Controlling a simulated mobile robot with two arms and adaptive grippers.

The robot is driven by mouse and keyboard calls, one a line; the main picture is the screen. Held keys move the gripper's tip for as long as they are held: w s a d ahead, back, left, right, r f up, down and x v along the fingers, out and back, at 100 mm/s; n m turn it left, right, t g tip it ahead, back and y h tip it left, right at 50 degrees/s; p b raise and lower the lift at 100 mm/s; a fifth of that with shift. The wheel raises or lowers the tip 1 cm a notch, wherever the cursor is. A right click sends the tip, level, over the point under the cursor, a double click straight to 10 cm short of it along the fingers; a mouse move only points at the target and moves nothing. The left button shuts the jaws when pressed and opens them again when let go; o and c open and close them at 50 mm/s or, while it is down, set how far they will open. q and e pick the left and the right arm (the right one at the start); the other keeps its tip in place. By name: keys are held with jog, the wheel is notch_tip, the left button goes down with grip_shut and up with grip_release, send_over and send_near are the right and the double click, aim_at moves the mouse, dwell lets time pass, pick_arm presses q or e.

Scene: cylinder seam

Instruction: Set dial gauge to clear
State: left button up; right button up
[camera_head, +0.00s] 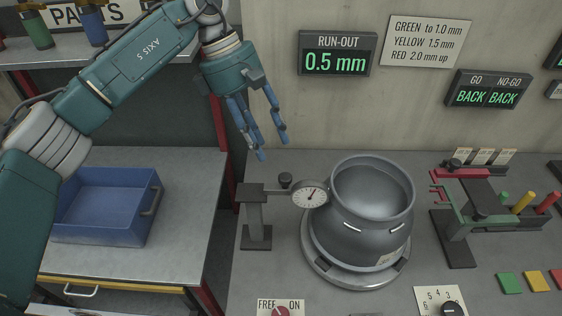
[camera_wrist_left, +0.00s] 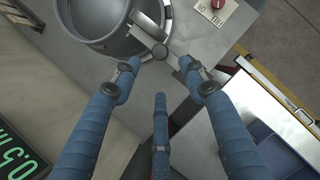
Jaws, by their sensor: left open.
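The dial gauge (camera_head: 309,194) has a round white face on a horizontal arm from a dark stand (camera_head: 256,220). Its face overlaps the left side of a grey metal cylinder vessel (camera_head: 365,225) seated on a round turntable plate; I cannot tell whether its tip touches the wall. My left gripper (camera_head: 266,142) is open and empty, fingers pointing down, above and behind the gauge. In the left wrist view the gauge (camera_wrist_left: 160,52) shows beyond the spread fingers (camera_wrist_left: 160,78), beside the vessel (camera_wrist_left: 103,22). My right gripper is not in view.
The run-out display (camera_head: 337,61) reads 0.5 mm. A FREE/ON card with a red knob (camera_head: 283,311) is at the front edge. A red and green gauge rack (camera_head: 470,200) stands right of the vessel. A blue bin (camera_head: 105,237) sits on the left bench.

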pick_arm(q)
jog(key=p, duration=0.2)
send_over(283, 176)
jog(key=a, duration=0.2)
jog(key=f, duration=0.4)
jog(key=shift+w+d+f, duration=0.1)
jog(key=shift+w+f, duration=0.05)
jog(key=shift+w, duration=0.05)
jog(key=x, duration=0.1)
jog(key=p+x, duration=0.1)
jog(key=shift+w+d+f, duration=0.1)
jog(key=shift+w+f, duration=0.1)
jog(key=shift+f, duration=0.1)
jog(key=shift+d+f, duration=0.2)
jog(key=shift+f, duration=0.45)
jog(key=shift+s, duration=0.1)
jog(key=shift+f, duration=0.1)
jog(key=shift+c, duration=0.8)
grip_shut()
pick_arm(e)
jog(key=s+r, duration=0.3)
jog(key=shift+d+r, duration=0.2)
